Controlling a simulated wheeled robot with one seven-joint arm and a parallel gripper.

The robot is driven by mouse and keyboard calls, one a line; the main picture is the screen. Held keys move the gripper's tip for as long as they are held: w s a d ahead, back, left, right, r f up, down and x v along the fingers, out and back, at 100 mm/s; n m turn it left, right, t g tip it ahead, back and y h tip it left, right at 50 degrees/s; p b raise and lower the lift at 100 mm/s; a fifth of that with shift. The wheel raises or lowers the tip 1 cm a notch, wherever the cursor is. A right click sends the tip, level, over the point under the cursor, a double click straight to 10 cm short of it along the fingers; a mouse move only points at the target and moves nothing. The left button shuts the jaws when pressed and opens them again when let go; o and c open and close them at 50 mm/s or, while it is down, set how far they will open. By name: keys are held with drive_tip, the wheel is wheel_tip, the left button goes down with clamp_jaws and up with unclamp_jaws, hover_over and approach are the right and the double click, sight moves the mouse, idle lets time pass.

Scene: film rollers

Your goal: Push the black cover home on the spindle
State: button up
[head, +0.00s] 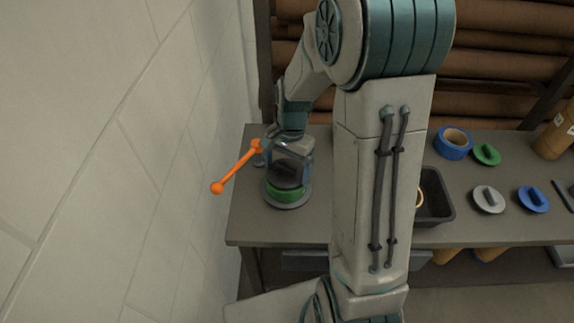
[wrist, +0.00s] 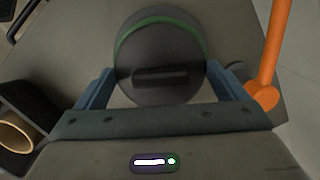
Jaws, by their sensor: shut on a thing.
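The black cover (wrist: 160,55) is a round disc with a raised bar across its top. In the wrist view my gripper (wrist: 164,80) is shut on it, with one blue finger at each side. In the head view the black cover (head: 287,172) shows dark between the fingers of my gripper (head: 290,160). A green ring (head: 285,194) lies directly under it, on a round grey base (head: 290,205). The green edge also shows past the cover in the wrist view. The spindle is hidden, and I cannot tell whether a gap is left below the cover.
An orange lever (head: 238,167) with ball ends stands close left of the gripper. A black bin (head: 436,200), blue tape roll (head: 453,142), green lid (head: 486,154), grey lid (head: 488,199) and blue lid (head: 533,199) are on the bench (head: 262,228) to the right. A wall rises at left.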

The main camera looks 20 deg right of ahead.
drive_tip(key=shift+f, duration=0.1)
drive_tip(key=o, duration=0.7)
drive_tip(key=shift+r, duration=0.2)
drive_tip(key=shift+r+p, duration=2.75)
drive_tip(key=shift+r, duration=0.65)
